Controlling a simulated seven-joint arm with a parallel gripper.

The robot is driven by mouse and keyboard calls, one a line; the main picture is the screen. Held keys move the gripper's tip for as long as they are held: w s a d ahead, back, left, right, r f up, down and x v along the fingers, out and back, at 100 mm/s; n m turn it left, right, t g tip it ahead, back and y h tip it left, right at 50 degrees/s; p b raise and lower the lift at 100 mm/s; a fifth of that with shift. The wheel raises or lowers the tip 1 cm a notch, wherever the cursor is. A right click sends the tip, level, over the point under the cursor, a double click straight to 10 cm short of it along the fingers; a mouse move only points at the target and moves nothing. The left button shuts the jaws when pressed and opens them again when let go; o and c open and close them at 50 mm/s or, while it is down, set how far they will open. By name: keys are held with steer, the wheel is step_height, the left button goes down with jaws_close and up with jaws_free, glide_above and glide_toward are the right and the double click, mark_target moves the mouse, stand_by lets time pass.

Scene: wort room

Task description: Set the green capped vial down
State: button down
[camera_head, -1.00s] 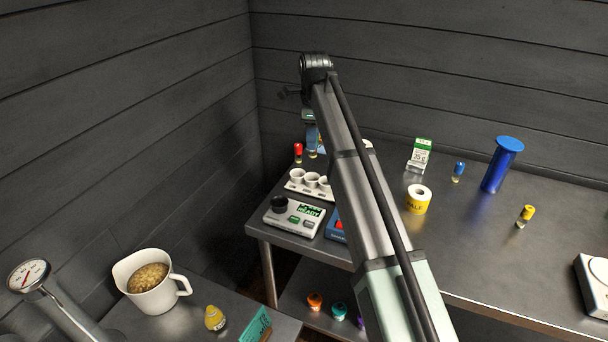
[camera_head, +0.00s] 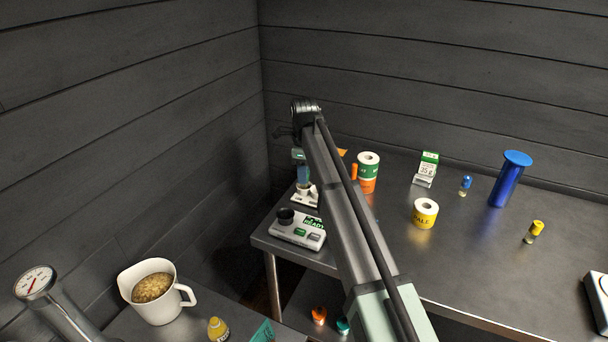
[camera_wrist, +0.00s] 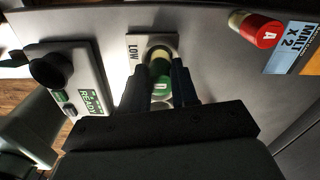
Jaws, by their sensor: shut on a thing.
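My gripper (camera_wrist: 166,82) is shut on the green capped vial (camera_wrist: 160,86), whose green lettered cap shows between the two fingers in the wrist view. The vial is over the white tray (camera_wrist: 134,50) marked LOW, at a pale round cup. I cannot tell whether its base touches the cup. In the head view my gripper (camera_head: 303,176) hangs down over the white tray (camera_head: 299,199), and the vial is not clearly seen there. My arm hides part of the tray.
A grey device with a READY display (camera_head: 298,231) stands before the tray. A red capped vial (camera_wrist: 257,30) lies by a MALT X 2 card (camera_wrist: 291,46).

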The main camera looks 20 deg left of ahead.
steer(key=shift+f, duration=0.3)
steer(key=shift+f, duration=0.1)
steer(key=c, duration=0.9)
jaws_free()
steer(key=shift+o, duration=0.2)
step_height(320, 180, up, 12)
